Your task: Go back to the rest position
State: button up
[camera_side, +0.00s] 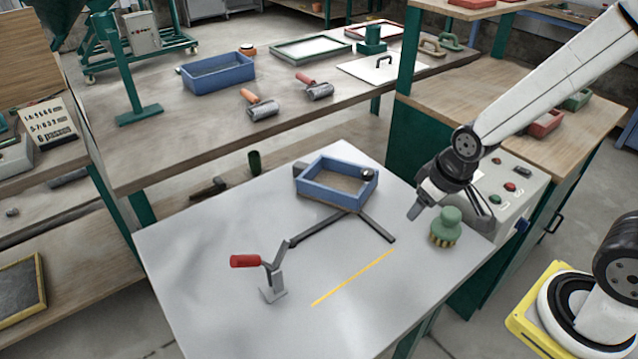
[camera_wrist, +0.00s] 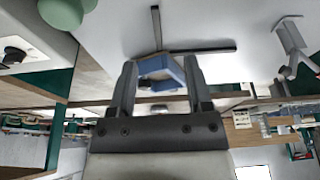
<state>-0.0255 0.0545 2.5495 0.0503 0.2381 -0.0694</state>
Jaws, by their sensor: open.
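My gripper (camera_side: 424,205) is open and empty in the side view. It hangs above the right part of the light grey table (camera_side: 215,240), just left of a green-topped brush (camera_side: 445,226) and apart from it. In the wrist view, its two fingers (camera_wrist: 160,82) stand apart. A blue box frame (camera_side: 322,193) shows in the gap between them, farther off (camera_wrist: 183,76). In the side view this frame lies at the back of the table by dark metal bars (camera_side: 318,228), with a small dark round knob at its right corner.
A red-handled clamp (camera_side: 270,275) stands at the table's front left. A yellow strip (camera_side: 350,278) marks the clear middle front. A control box (camera_side: 508,192) with buttons sits right of the brush. A long wooden bench (camera_side: 150,130) behind holds a blue tray (camera_side: 217,73) and rollers.

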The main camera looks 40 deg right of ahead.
jog(key=shift+s+d+r+m+g, duration=0.15)
jog(key=shift+s+d+r+g, duration=0.1)
jog(key=shift+s, duration=0.2)
jog(key=shift+s+d+r+m+g, duration=0.15)
jog(key=shift+s+d, duration=0.1)
jog(key=shift+s, duration=0.15)
jog(key=shift+w, duration=0.15)
jog(key=shift+c, duration=0.3)
jog(key=n+t+y, duration=0.2)
jog(key=n, duration=0.3)
send_over(346, 162)
jog(key=s, duration=0.2)
jog(key=f, duration=0.4)
jog(key=d+f, duration=0.1)
jog(key=shift+s+f, duration=0.2)
jog(key=shift+f, duration=0.2)
jog(key=shift+f, duration=0.1)
jog(key=shift+x, duration=1.2)
jog(key=shift+f+g, duration=0.15)
jog(key=shift+g, duration=0.15)
